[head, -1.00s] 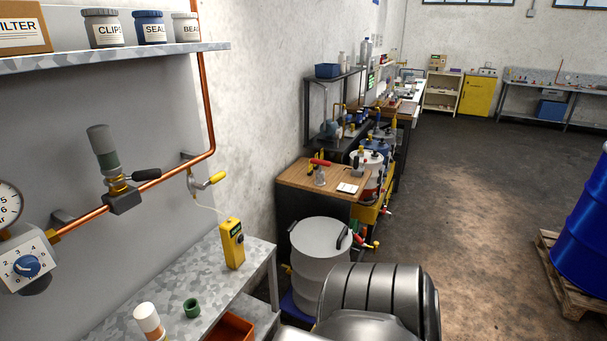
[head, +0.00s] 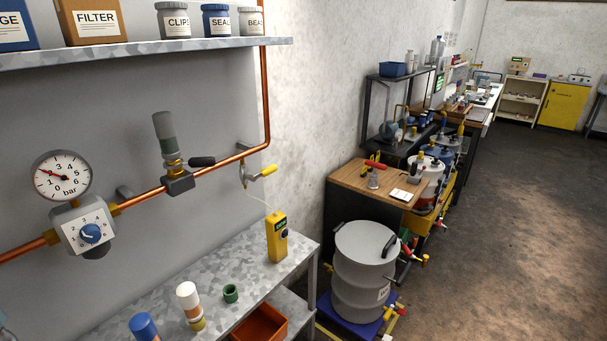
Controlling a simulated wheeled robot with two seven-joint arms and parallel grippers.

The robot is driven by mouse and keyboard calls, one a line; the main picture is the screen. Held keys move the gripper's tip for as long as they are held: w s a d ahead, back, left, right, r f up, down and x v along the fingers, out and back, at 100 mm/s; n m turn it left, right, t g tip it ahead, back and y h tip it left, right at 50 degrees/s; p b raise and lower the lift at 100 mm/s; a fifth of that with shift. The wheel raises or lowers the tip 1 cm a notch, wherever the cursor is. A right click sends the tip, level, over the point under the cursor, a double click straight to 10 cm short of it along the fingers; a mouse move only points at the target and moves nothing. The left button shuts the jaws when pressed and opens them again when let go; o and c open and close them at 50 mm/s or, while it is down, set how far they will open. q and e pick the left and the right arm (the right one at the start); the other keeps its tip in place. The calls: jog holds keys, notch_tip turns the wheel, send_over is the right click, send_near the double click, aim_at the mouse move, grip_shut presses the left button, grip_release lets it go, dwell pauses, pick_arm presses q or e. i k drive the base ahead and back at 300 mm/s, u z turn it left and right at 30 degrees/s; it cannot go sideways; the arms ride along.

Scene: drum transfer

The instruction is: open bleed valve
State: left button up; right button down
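A copper pipe (head: 140,198) runs along the grey wall panel. A small valve with a yellow lever (head: 268,171) sits on the pipe at its right end, below the bend, with a thin pale line leading down from it. Another valve with a black lever (head: 202,161) sits further left, under a grey-green cylinder (head: 165,133). No label tells which one is the bleed valve. A round pressure gauge (head: 62,176) reads in bar and stands over a regulator with a blue knob (head: 90,233). Neither gripper is in view.
A galvanised bench (head: 165,284) below the pipe bears a yellow handheld meter (head: 277,238), a green ring (head: 231,293) and bottles. A shelf (head: 150,50) with jars hangs above. A grey drum (head: 364,262) stands right of the bench. Open floor (head: 500,220) lies further right.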

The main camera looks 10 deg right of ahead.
aim_at(269, 169)
jog(key=z, duration=2.35)
jog(key=i, duration=2.65)
jog(key=u, duration=2.85)
